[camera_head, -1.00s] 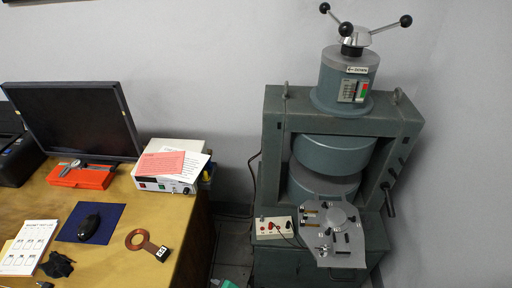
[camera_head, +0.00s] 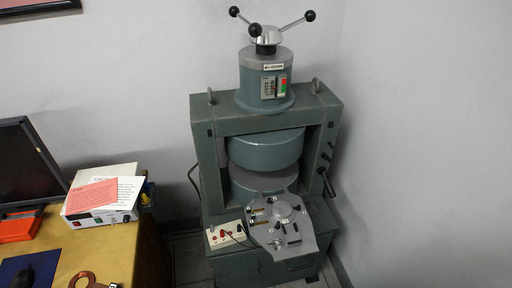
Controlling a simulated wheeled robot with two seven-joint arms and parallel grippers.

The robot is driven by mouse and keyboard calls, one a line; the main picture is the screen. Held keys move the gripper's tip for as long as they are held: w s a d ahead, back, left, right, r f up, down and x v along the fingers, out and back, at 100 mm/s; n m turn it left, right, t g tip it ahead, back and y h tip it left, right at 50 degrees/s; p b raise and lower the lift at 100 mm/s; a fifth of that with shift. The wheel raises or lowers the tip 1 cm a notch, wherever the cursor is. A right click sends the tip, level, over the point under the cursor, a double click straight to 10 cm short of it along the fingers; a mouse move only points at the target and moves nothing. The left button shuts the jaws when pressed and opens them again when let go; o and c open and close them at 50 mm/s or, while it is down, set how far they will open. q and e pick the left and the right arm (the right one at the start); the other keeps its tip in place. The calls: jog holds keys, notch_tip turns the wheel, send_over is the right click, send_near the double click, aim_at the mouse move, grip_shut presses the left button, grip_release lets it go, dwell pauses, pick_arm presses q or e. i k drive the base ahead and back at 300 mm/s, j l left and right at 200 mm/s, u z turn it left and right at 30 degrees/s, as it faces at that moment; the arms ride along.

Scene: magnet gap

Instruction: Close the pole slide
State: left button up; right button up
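The magnet machine (camera_head: 215,125) stands against the wall, a grey-green frame with an upper round pole (camera_head: 268,150) and a lower round pole (camera_head: 255,184) with a narrow gap between them. A grey slide plate (camera_head: 268,234) with small fittings sticks out at the front, below and in front of the gap. A three-armed handle with black knobs (camera_head: 266,36) tops the machine. A lever with a dark grip (camera_head: 328,184) is on its right side. Neither of my grippers is in view.
A wooden desk (camera_head: 110,255) at the lower left bears a white power unit (camera_head: 100,216) with papers on it, a monitor (camera_head: 28,165) and a copper ring piece (camera_head: 84,281). A small box with red terminals (camera_head: 228,235) sits left of the slide plate. Floor shows between desk and machine.

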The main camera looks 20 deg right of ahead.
aim_at(295, 239)
jog(key=z, duration=0.9)
